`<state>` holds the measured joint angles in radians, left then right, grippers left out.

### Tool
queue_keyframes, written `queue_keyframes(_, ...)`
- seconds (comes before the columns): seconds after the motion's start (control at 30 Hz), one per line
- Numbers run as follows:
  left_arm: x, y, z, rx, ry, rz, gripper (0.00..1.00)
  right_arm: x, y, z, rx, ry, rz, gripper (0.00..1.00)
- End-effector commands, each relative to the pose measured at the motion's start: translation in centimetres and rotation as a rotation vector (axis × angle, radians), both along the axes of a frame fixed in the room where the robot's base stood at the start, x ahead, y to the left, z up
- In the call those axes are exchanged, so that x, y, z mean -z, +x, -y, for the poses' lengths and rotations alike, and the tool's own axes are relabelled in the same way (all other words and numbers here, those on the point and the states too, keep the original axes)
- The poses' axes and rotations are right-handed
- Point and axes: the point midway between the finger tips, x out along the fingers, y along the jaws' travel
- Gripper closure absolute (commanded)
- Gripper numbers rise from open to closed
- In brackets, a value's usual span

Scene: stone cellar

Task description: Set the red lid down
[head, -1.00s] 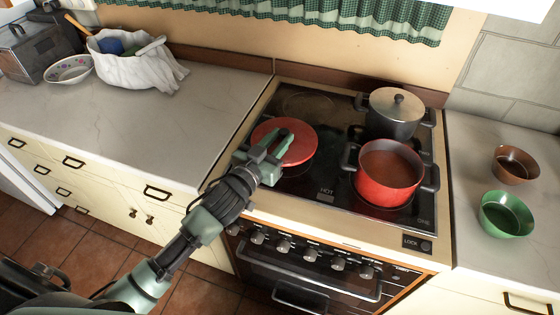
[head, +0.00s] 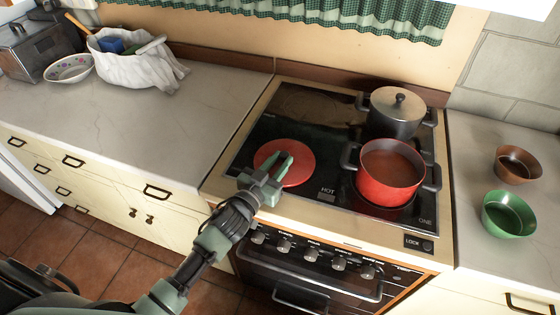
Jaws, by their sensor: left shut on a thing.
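The red lid (head: 300,170) is a round disc at the front left of the black cooktop, left of the red pot. My left gripper (head: 277,168) is over the lid's middle, shut on it; the fingers hide the part they grip. I cannot tell whether the lid touches the glass. The red pot (head: 385,192) stands uncovered on the front right of the cooktop, with reddish-brown contents. My right gripper is not in view.
A dark pot with a metal lid (head: 397,108) stands behind the red pot. A brown bowl (head: 517,166) and a green bowl (head: 508,214) stand on the right counter. The left counter (head: 150,120) is clear near the stove. The cooktop's back left is bare.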

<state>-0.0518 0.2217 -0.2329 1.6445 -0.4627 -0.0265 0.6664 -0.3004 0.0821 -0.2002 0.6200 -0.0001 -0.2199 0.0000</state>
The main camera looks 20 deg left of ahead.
Motion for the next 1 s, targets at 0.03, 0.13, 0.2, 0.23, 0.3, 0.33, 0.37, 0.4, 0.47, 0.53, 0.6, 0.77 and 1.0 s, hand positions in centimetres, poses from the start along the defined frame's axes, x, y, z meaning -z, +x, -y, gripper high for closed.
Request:
queue_keyframes(0.03,0.2,0.0,0.0,0.000,-0.001,0.000,0.69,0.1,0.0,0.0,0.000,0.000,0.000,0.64)
queue_keyframes(0.13,0.1,0.0,0.0,0.000,-0.001,0.000,0.53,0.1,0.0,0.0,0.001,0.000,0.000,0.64)
queue_keyframes(0.2,0.1,0.0,0.0,0.000,-0.001,0.000,0.53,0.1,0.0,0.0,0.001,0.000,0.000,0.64)
queue_keyframes(0.23,0.1,0.0,0.0,0.000,-0.001,0.000,0.53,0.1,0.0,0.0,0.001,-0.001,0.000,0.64)
queue_keyframes(0.3,0.1,0.0,0.0,0.000,-0.001,0.000,0.53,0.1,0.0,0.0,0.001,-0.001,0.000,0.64)
queue_keyframes(0.33,0.1,0.0,0.0,0.000,-0.001,0.000,0.53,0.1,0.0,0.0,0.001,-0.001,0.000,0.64)
queue_keyframes(0.37,0.1,0.0,0.0,0.000,0.000,0.000,0.53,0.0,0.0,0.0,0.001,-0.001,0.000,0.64)
queue_keyframes(0.4,0.0,0.0,0.0,0.000,0.000,0.000,0.53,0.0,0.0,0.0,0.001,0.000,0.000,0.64)
queue_keyframes(0.47,-0.4,0.0,0.0,0.000,0.000,0.000,0.53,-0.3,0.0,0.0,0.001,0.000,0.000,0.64)
queue_keyframes(0.53,-0.1,-0.7,-0.2,0.000,-0.001,-0.002,0.53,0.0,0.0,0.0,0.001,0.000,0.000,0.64)
queue_keyframes(0.6,0.0,-1.7,-0.4,-0.001,0.000,-0.002,0.53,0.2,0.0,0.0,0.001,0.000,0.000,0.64)
queue_keyframes(0.77,0.0,-5.1,-1.1,0.000,0.000,-0.004,0.53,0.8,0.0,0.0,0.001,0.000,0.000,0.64)
queue_keyframes(1.0,-0.4,-9.7,-2.2,-0.001,0.000,-0.003,0.53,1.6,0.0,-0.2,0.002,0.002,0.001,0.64)
